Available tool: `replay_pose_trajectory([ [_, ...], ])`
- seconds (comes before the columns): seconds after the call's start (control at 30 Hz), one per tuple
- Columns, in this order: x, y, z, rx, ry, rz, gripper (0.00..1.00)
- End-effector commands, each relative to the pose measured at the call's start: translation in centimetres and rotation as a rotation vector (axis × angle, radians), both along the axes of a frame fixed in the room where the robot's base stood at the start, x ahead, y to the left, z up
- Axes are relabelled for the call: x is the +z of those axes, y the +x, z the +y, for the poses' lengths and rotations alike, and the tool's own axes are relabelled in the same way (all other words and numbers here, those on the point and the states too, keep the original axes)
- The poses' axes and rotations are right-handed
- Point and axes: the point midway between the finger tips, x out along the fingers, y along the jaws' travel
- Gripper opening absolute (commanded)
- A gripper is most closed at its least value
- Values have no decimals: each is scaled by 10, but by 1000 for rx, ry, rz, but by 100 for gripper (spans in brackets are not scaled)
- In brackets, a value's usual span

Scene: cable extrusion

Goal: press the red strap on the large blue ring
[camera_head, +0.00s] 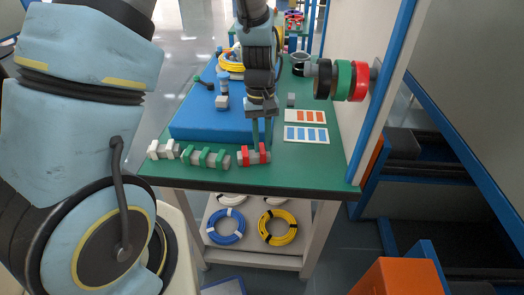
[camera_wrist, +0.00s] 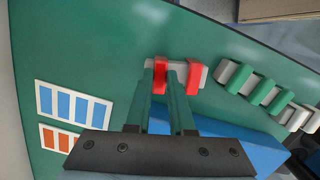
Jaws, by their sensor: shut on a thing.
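Two red straps sit on a grey holder bar at the table's front edge, a left one (camera_head: 243,157) and a right one (camera_head: 264,155). My gripper (camera_head: 262,147) points down from above, its green fingers around the right strap. In the wrist view, my gripper (camera_wrist: 164,66) has its fingers on either side of one red strap (camera_wrist: 160,76), with the other red strap (camera_wrist: 194,78) just outside. The held strap is still at the bar.
White straps (camera_head: 163,151) and green straps (camera_head: 206,157) stand in line to the left. A blue block (camera_head: 204,122) and two cards (camera_head: 306,134) are on the green table. A yellow ring (camera_head: 278,228) is beside the blue one. Spools (camera_head: 343,80) jut from the right panel.

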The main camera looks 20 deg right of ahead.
Motion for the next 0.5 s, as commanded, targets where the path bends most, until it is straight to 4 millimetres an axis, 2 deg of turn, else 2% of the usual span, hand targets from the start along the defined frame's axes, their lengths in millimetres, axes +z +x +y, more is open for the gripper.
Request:
replay_pose_trajectory([
  [0.1,13,0,0,0,0,0,0],
  [0.5,44,0,0,0,-1,-1,0],
])
